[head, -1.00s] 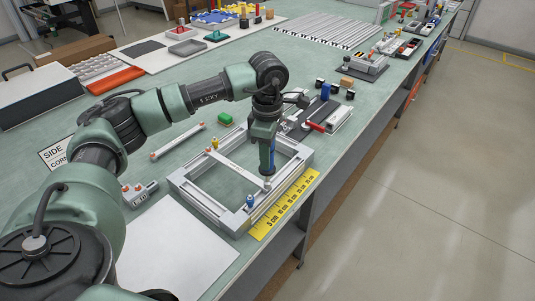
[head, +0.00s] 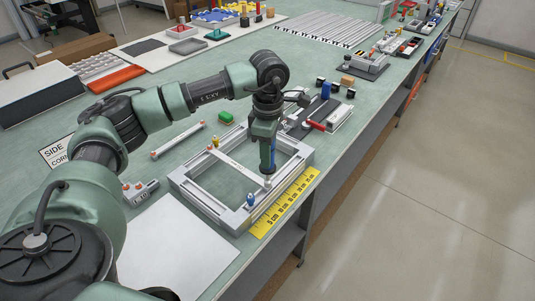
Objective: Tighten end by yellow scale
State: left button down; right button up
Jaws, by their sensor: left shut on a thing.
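A yellow scale (head: 285,205) marked in cm lies along the right side of a square grey frame (head: 185,181) on the bench. A light crossbar (head: 238,168) spans the frame diagonally in the picture. Its far-left end has a yellow knob (head: 215,142); its other end lies by the yellow scale. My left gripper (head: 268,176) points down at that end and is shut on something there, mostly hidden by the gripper. My right gripper is not in view.
A white sheet (head: 175,250) lies in front of the frame. A bar with orange ends (head: 178,141), a green block (head: 226,118) and a red-handled clamp (head: 316,126) lie behind it. The bench edge runs just right of the scale.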

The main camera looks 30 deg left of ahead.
pick_arm(q)
jog(key=shift+s+f, duration=0.15)
jog(key=shift+w+r+p, duration=0.25)
jog(key=shift+r+p, duration=0.3)
jog(key=shift+r, duration=0.2)
jog(key=shift+r+p, duration=0.95)
jog(key=shift+r, duration=0.85)
